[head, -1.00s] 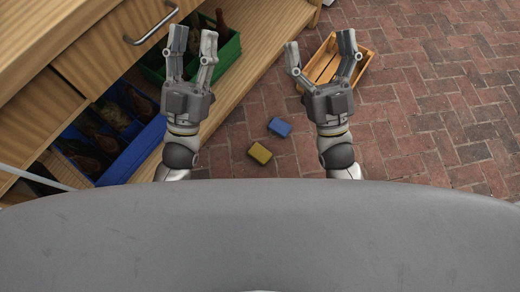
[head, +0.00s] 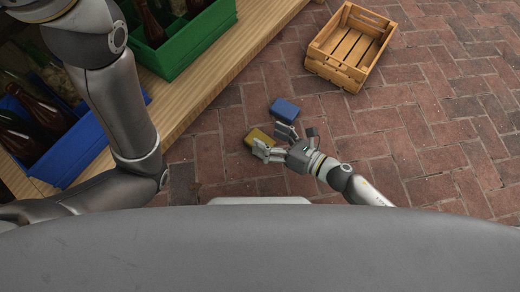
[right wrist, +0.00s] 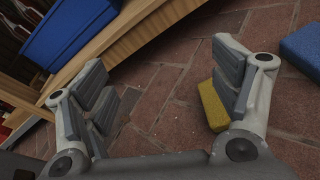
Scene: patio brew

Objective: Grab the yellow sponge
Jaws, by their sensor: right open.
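The yellow sponge (head: 256,135) lies on the brick floor in the head view. My right gripper (head: 273,140) is low beside it, with one finger overlapping its lower right edge. In the right wrist view, the right gripper (right wrist: 162,72) is open with bare brick between its fingers. There the yellow sponge (right wrist: 211,106) shows just behind the right-hand finger, which hides part of it. I cannot tell whether they touch. My left arm crosses the left of the head view, but its gripper is out of view.
A blue sponge (head: 285,109) lies just above the yellow one. A wooden crate (head: 330,69) stands on the floor at the top. A green crate (head: 190,52) and a blue crate (head: 72,153), both with bottles, sit on the wooden shelf at left. The floor at right is clear.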

